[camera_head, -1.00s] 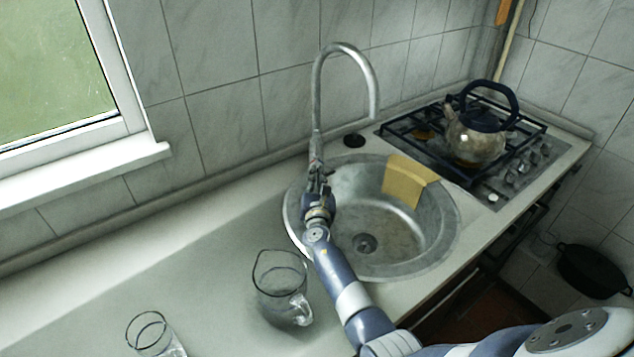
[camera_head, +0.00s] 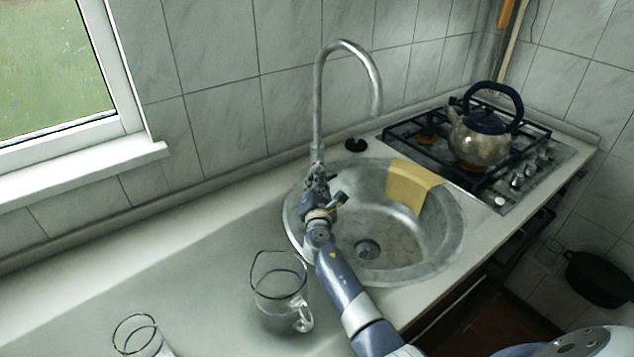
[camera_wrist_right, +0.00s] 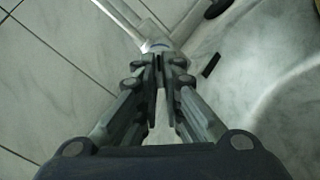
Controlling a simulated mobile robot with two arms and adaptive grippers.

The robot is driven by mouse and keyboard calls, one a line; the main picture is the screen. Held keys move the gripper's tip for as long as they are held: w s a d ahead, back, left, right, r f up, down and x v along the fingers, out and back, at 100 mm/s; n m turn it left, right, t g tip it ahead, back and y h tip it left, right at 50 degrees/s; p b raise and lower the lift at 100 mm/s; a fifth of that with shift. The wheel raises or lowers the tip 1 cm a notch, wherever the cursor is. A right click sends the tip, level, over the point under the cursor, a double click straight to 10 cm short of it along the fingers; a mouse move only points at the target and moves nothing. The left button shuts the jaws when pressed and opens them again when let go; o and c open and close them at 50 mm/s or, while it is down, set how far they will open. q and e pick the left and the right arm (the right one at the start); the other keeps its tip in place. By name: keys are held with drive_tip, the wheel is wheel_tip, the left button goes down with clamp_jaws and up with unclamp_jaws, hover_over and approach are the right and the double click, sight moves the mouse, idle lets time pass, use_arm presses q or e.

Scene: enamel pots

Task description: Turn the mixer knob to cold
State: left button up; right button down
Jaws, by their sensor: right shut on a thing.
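The mixer tap is a tall silver gooseneck (camera_head: 318,105) at the back rim of the round sink. The knob is at the tap's base, largely hidden behind my right gripper (camera_head: 318,174). My right gripper's fingers are closed together at the tap base and shut on the knob. In the right wrist view the two fingers (camera_wrist_right: 160,66) meet just in front of the silver tap body (camera_wrist_right: 158,44). The knob's exact angle cannot be told. My left gripper is in neither view.
The steel sink (camera_head: 440,235) has a yellow cloth (camera_head: 410,184) over its rim. A kettle (camera_head: 484,140) stands on the gas hob to the right. A glass jug (camera_head: 279,297) and a glass (camera_head: 138,337) stand on the counter.

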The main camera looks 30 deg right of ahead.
idle(0.3)
drive_tip(key=c, duration=2)
unclamp_jaws()
drive_tip(key=v, duration=0.7)
drive_tip(key=shift+s+a, duration=0.15)
drive_tip(key=shift+s, duration=0.1)
drive_tip(key=shift+s+f, duration=0.1)
